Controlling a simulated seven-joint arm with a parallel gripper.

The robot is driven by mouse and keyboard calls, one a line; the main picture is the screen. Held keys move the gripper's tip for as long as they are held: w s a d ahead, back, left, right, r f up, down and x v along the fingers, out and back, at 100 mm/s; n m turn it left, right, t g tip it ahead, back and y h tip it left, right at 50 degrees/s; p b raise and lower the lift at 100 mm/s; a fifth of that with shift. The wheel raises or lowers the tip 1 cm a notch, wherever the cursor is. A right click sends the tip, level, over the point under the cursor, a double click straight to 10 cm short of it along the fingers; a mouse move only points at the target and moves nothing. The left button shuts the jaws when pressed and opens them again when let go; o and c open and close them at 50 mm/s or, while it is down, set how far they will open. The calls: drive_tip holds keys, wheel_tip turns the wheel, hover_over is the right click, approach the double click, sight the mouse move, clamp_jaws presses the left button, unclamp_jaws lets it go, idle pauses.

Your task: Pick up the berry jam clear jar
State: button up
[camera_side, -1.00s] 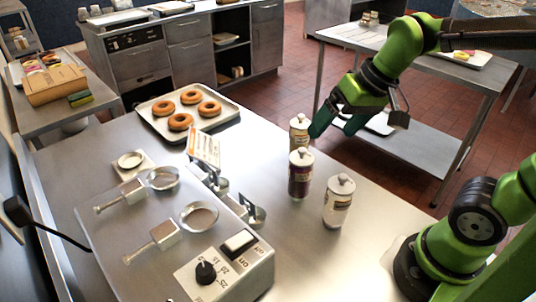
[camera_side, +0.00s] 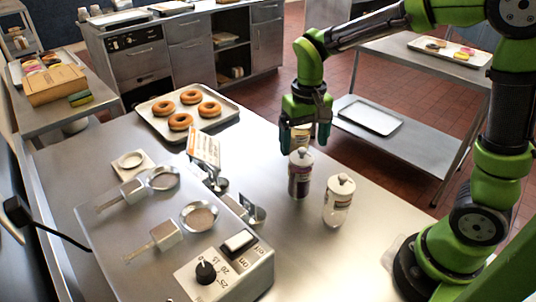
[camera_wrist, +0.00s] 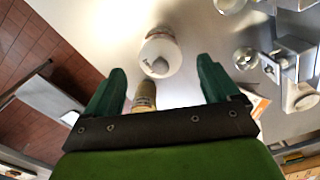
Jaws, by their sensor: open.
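Three white-lidded jars stand upright in a row on the steel counter. The middle jar, with dark purple contents (camera_side: 299,182), looks like the berry jam; its label is too small to read. The tan-yellow back jar (camera_side: 300,141) is partly hidden by my gripper (camera_side: 307,137), whose fingers point down around its upper part. My gripper is open and holds nothing. In the wrist view, my gripper (camera_wrist: 163,85) shows its two green fingers apart, with a tan jar (camera_wrist: 145,95) between them nearer the left finger. A white-lidded jar (camera_wrist: 160,55) shows just beyond the fingertips.
A pale-labelled jar (camera_side: 338,203) stands in front to the right of the dark one. The steel appliance (camera_side: 192,232) with pans and a knob lies left of the jars. A tray of doughnuts (camera_side: 224,117) sits behind.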

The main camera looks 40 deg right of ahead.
sight(302, 158)
wheel_tip(302, 158, down, 8)
drive_tip(key=shift+w+f, duration=0.1)
drive_tip(key=shift+f, duration=0.05)
clamp_jaws()
idle(0.7)
